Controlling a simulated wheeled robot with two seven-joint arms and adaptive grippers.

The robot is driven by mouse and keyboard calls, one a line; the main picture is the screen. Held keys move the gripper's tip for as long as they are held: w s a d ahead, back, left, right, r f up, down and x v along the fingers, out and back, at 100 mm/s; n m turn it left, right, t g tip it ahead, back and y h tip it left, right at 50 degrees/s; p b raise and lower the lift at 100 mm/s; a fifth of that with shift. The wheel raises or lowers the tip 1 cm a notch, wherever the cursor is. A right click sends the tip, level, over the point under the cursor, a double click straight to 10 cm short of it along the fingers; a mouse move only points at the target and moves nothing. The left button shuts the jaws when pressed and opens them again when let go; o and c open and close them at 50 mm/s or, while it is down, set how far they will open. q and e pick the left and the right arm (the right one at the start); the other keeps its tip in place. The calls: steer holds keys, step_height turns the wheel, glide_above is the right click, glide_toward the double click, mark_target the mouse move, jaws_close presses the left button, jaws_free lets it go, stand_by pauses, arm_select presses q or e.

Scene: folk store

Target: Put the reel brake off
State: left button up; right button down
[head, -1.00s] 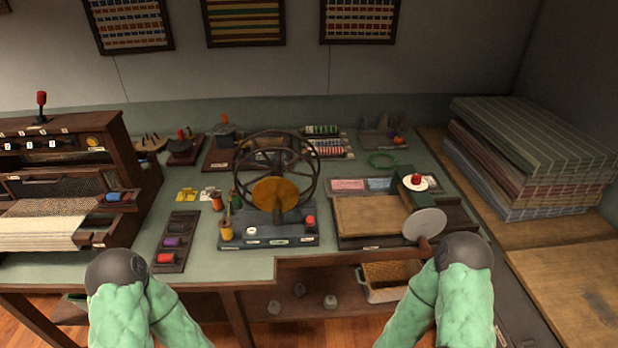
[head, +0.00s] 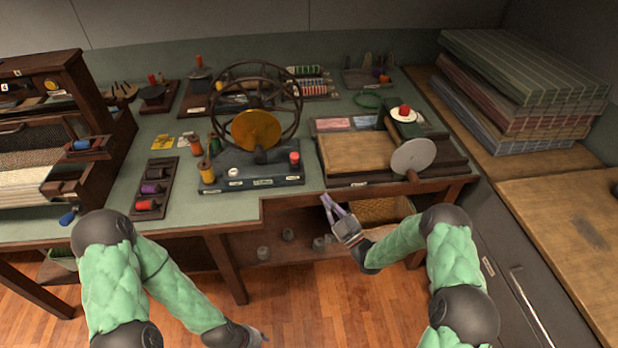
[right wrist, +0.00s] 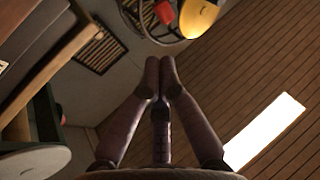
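The reel is a dark wheel frame with a yellow disc (head: 256,130) on a dark base (head: 262,176). A red knob (head: 294,158) stands at the base's right end and a white round piece (head: 234,172) at its left; I cannot tell which part is the brake. My right gripper (head: 330,199) is in front of and below the table edge, right of the reel base. In the right wrist view its fingertips (right wrist: 160,72) are together and empty, with the yellow disc (right wrist: 199,16) and a red piece (right wrist: 165,12) beyond them. My left gripper (head: 262,338) is low at the bottom edge, cut off.
A press-like device with a white disc (head: 413,156) stands right of the reel. A spool rack (head: 156,188) lies left of it. The table's front edge and an under-shelf basket (head: 375,211) are near my right gripper. Stacked cloth (head: 525,85) lies far right.

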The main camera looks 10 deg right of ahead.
mark_target(295, 161)
steer(key=b+x, duration=0.2)
steer(key=x, duration=1.2)
steer(key=shift+b, duration=0.3)
steer(key=shift+w+r+m+g+h+p, duration=0.1)
steer(key=shift+r+m+g+h+p, duration=0.3)
steer(key=shift+p, duration=0.2)
steer(key=w+r+m+g+h+p, duration=0.1)
steer(key=g+p, duration=0.1)
steer(key=p, duration=0.1)
steer(key=w+r+m+g+h+p, duration=0.1)
steer(key=w+m+g+p, duration=0.1)
steer(key=shift+r+g+h+p, duration=0.25)
steer(key=shift+g+h+p, duration=0.05)
steer(key=shift+h+p, duration=0.1)
steer(key=shift+w+g+p, duration=0.45)
steer(key=shift+g+p, duration=0.05)
steer(key=shift+g, duration=0.1)
steer(key=shift+w+f+m, duration=0.15)
steer(key=shift+m, duration=0.15)
steer(key=shift+w, duration=0.35)
